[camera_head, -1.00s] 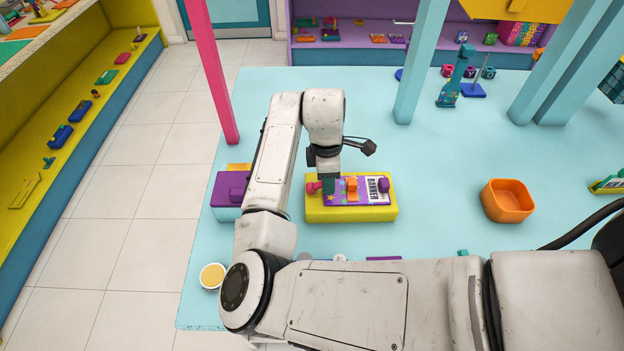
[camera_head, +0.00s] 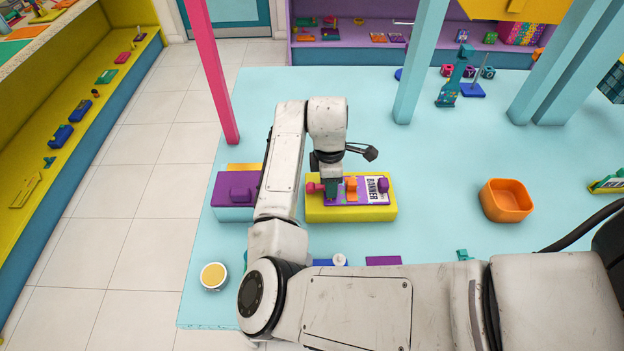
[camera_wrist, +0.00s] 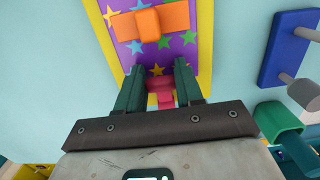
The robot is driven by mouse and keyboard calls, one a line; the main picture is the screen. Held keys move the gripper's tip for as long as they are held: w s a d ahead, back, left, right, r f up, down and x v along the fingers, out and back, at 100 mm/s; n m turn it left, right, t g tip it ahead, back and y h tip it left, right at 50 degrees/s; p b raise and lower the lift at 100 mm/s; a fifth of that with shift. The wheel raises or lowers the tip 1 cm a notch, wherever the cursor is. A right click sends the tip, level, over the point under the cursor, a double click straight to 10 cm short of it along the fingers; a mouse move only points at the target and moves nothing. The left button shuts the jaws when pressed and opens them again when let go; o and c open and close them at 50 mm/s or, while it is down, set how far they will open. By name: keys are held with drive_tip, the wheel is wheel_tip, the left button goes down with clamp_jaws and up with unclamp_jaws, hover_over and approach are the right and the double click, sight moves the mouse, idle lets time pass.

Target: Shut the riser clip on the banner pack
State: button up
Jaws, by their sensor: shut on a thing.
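The banner pack (camera_head: 345,212) is a yellow block with a purple, star-patterned top and a white "BANNER" label. An orange strap (camera_head: 351,189) crosses its middle and a purple knob (camera_head: 383,185) stands at its right end. The pink riser clip (camera_head: 313,187) is at the pack's left end. My gripper (camera_head: 332,192) points down over that end. In the wrist view, my dark green fingers (camera_wrist: 160,85) are shut on the pink clip (camera_wrist: 162,88), which lies between them. The orange strap (camera_wrist: 150,22) is just beyond. The fingers partly hide the clip, so its latch cannot be made out.
A purple-topped box (camera_head: 235,190) stands close left of the pack. An orange tray (camera_head: 506,201) is to the right, with clear mat between. A yellow-filled cup (camera_head: 213,275) is in front. Pink (camera_head: 212,75) and pale blue (camera_head: 420,60) posts rise behind.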

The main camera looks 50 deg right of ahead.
drive_tip(key=o, duration=0.7)
drive_tip(key=shift+f, duration=0.3)
drive_tip(key=shift+o, duration=1.2)
drive_tip(key=shift+r, duration=0.15)
drive_tip(key=shift+w+a+r, duration=0.15)
drive_tip(key=shift+r, duration=1.85)
drive_tip(key=shift+r, duration=0.1)
drive_tip(key=shift+w+r, duration=0.1)
drive_tip(key=shift+r, duration=1.8)
